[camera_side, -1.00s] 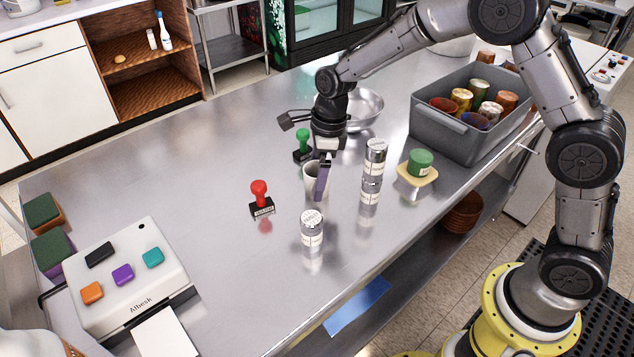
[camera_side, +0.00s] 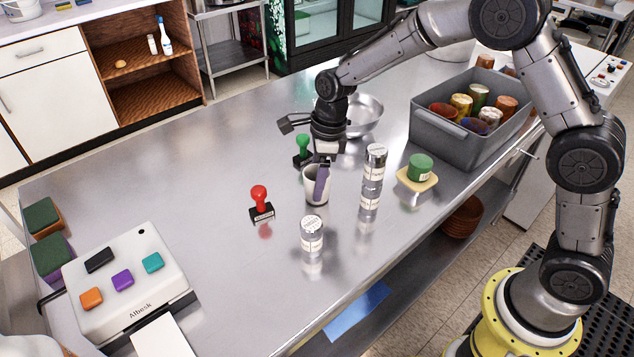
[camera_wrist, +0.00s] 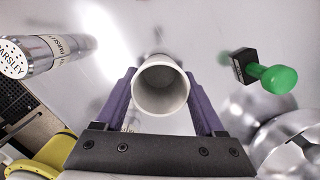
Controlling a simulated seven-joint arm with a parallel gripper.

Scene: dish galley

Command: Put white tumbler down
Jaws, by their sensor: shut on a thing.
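The white tumbler (camera_side: 312,186) stands upright between the purple fingers of my gripper (camera_side: 321,183) in the side view. In the wrist view my gripper (camera_wrist: 161,103) has one finger on each side of the tumbler (camera_wrist: 160,86), and I look into its open, empty mouth. My gripper is shut on it. The tumbler's base is at or very close to the steel counter (camera_side: 225,140); I cannot tell for certain whether it touches.
A stack of spice tins (camera_side: 372,180) stands close right of the tumbler, and a single tin (camera_side: 312,235) in front. A red stamp (camera_side: 261,200) is left, a green stamp (camera_side: 303,148) behind. A metal bowl (camera_side: 367,118) and grey bin (camera_side: 468,135) are farther back.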

